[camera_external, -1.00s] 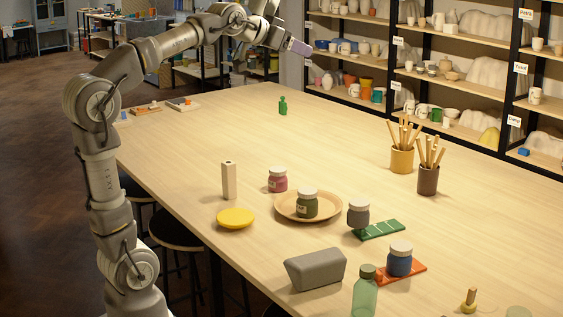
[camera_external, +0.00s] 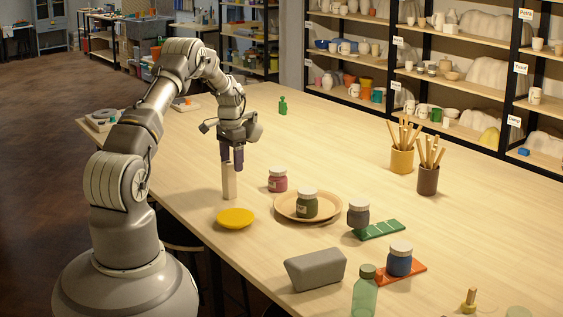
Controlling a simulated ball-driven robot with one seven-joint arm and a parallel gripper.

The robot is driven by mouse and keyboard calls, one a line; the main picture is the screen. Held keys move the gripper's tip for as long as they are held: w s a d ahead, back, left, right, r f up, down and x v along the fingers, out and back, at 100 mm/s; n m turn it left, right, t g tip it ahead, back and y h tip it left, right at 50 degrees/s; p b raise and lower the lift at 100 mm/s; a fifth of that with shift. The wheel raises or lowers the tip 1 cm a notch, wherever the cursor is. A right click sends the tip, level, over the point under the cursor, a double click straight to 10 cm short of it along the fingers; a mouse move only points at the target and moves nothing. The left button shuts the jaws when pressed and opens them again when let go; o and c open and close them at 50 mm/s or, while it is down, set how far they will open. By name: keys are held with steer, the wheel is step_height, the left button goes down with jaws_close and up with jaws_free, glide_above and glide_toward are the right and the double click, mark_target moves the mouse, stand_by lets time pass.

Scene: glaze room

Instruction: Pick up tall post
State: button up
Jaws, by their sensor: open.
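The tall post (camera_external: 229,184) is a pale wooden square column standing upright on the table, left of the pink-lidded jar area. My gripper (camera_external: 232,162) points straight down over the top of the post. Its two dark purple fingers are apart, one on the left and one on the right, and hide the post's top. I cannot tell whether the fingers touch the post.
A yellow disc (camera_external: 235,218) lies just in front of the post. A pink jar (camera_external: 278,179) stands to its right, and a round wooden plate (camera_external: 330,214) with a green jar (camera_external: 307,203) is further right. A grey block (camera_external: 315,269) lies nearer.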

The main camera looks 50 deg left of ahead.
mark_target(229, 172)
steer(key=f, duration=0.2)
steer(key=s+f, duration=0.1)
steer(key=f, duration=0.1)
steer(key=shift+s+a+b, duration=0.1)
steer(key=shift+a+b, duration=0.05)
steer(key=shift+b, duration=0.2)
steer(key=shift+f, duration=0.25)
steer(key=shift+r, duration=0.1)
steer(key=c, duration=1.2)
